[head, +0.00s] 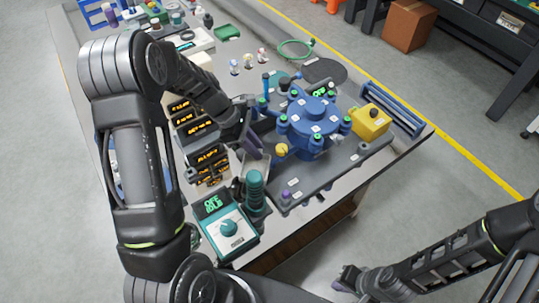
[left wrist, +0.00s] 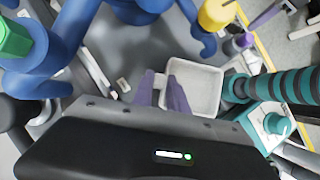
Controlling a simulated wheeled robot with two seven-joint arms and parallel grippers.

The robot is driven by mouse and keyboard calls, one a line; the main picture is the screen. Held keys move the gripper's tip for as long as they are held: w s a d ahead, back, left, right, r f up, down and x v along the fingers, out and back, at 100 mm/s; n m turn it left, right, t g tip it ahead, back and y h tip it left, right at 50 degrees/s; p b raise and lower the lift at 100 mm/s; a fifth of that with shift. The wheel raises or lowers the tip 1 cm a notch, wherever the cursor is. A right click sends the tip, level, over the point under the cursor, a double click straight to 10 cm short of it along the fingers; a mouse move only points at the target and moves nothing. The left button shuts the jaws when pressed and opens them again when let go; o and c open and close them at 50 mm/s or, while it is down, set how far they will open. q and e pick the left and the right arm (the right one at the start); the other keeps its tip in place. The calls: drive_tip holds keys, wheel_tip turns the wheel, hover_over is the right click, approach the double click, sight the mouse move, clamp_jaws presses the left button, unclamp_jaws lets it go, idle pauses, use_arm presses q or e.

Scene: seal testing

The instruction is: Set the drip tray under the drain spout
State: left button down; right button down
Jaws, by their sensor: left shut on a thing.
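The drip tray (left wrist: 205,84) is a small pale square dish, seen from above in the left wrist view. In the head view the drip tray (head: 259,170) shows in part below my left gripper (head: 252,148). The purple fingers of my left gripper (left wrist: 163,92) are shut on the tray's near-left rim. The blue vessel (head: 308,130) stands to the right of the tray, with a yellow knob (head: 281,150) on its near side; the yellow part (left wrist: 216,14) also shows at the wrist view's top. I cannot clearly make out the spout. My right gripper (head: 350,279) is empty, low and off the bench.
A teal ribbed cylinder (head: 255,190) stands close beside the tray, with a teal dial box (head: 227,228) in front. Black meters with orange displays (head: 207,158) are to the left. A yellow box (head: 370,122) sits right of the vessel.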

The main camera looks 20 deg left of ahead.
use_arm(q)
drive_tip(key=shift+d, duration=0.1)
drive_tip(key=d, duration=0.1)
drive_tip(key=w+d, duration=0.1)
drive_tip(key=d, duration=0.1)
drive_tip(key=shift+d, duration=0.25)
drive_tip(key=shift+d+f+b, duration=0.1)
drive_tip(key=shift+f+b, duration=0.55)
drive_tip(key=shift+b, duration=0.1)
drive_tip(key=shift+r, duration=0.1)
drive_tip(key=c, duration=1.3)
unclamp_jaws()
